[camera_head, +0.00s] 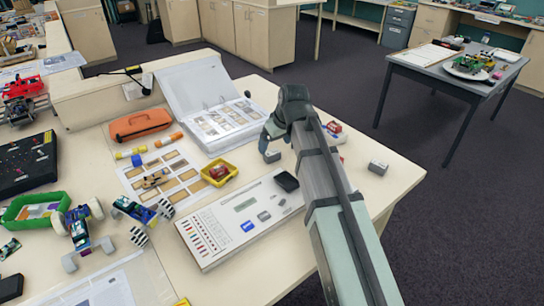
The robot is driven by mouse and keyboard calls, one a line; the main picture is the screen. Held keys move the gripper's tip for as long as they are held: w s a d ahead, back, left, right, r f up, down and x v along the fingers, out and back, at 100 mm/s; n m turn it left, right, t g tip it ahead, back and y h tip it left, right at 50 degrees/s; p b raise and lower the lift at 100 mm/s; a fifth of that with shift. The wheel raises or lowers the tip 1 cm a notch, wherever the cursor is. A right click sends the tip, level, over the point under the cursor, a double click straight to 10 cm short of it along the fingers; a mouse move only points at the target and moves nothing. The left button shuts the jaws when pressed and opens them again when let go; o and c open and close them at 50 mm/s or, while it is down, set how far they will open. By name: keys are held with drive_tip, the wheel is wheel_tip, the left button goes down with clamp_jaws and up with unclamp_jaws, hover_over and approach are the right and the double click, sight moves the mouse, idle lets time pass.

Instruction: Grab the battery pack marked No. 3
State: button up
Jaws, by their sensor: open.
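No marking No. 3 is readable, so I cannot tell which item is the battery pack. Small block-like items in view include a grey-white box (378,167) on the right of the table, a red item (334,127) partly beside my arm, a red item (219,171) in a yellow tray (232,177), and a blue block (248,226) and a black block (286,181) on a pale panel (212,238). My gripper (272,146) is open over the table, between the binder and my forearm. Nothing shows between its fingers. My forearm hides part of the table's right side.
An open binder (205,78), an orange case (140,124) and a sheet of pictures (150,178) lie behind and left. Wheeled models (80,230) and a green tray (22,224) crowd the left. A separate grey table (430,66) stands beyond.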

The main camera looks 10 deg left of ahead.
sight(272, 152)
drive_tip(key=shift+x, duration=2.6)
drive_tip(key=shift+w+d, duration=0.1)
drive_tip(key=c, duration=1.2)
drive_tip(key=shift+r, duration=0.1)
